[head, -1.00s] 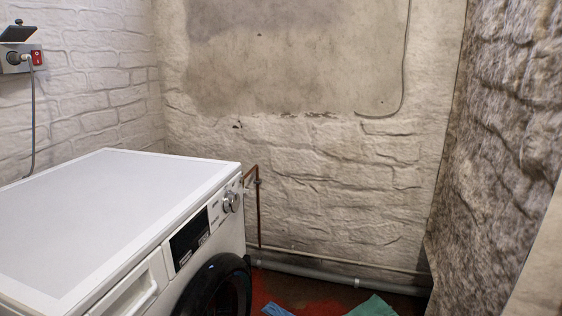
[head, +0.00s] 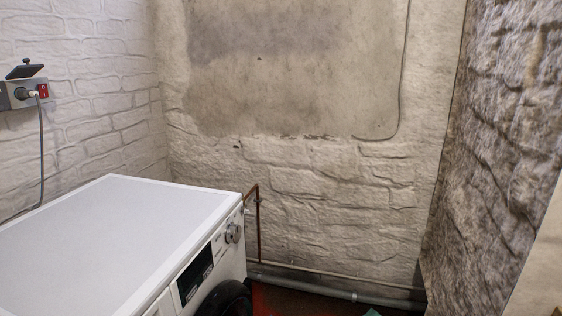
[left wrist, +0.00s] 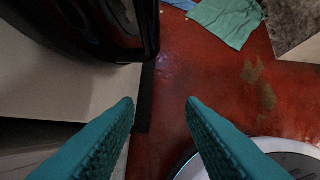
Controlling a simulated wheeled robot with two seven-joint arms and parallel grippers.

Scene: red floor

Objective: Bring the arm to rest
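My left gripper (left wrist: 160,108) shows in the left wrist view. Its two teal fingers are spread apart with nothing between them, over the red floor (left wrist: 175,75). Neither of my arms nor grippers shows in the head view. My right gripper is not in view.
A white washing machine (head: 120,235) stands at the left in the head view. Its dark round door (left wrist: 95,30) is close to the left gripper at the upper left of the wrist view. A green cloth (left wrist: 228,20) lies on the floor. A pipe (head: 330,292) runs along the back wall.

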